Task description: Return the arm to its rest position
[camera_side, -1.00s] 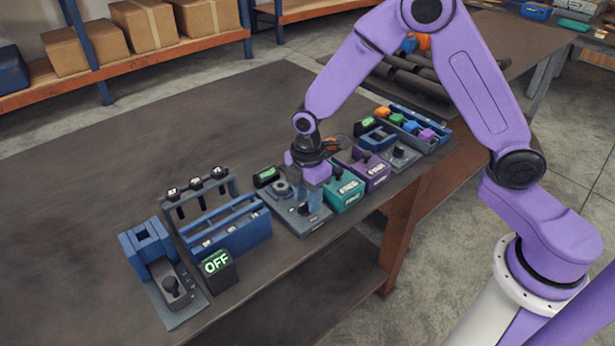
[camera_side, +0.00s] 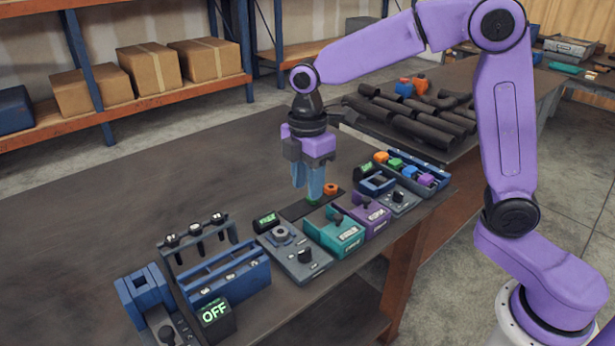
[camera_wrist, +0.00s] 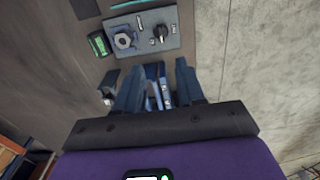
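My gripper (camera_side: 309,194) hangs fingers down above the bench, raised clear of the fixtures. In the side view its blue fingers overlap the area behind the teal box, near a small orange ring (camera_side: 331,189). In the wrist view my gripper (camera_wrist: 158,78) has its fingers spread apart with nothing between them. Below them part of the blue rack is visible. The grey plate with a hex flange and a black knob (camera_side: 305,257) lies on the bench; it also shows at the top of the wrist view (camera_wrist: 167,41).
A teal box (camera_side: 333,234), a purple box (camera_side: 368,217) and a blue bin of coloured parts (camera_side: 425,178) line the bench's front edge. A blue rack (camera_side: 228,280) and an OFF display (camera_side: 215,312) stand at the front left. Black pipes (camera_side: 420,118) lie behind. The bench's left is clear.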

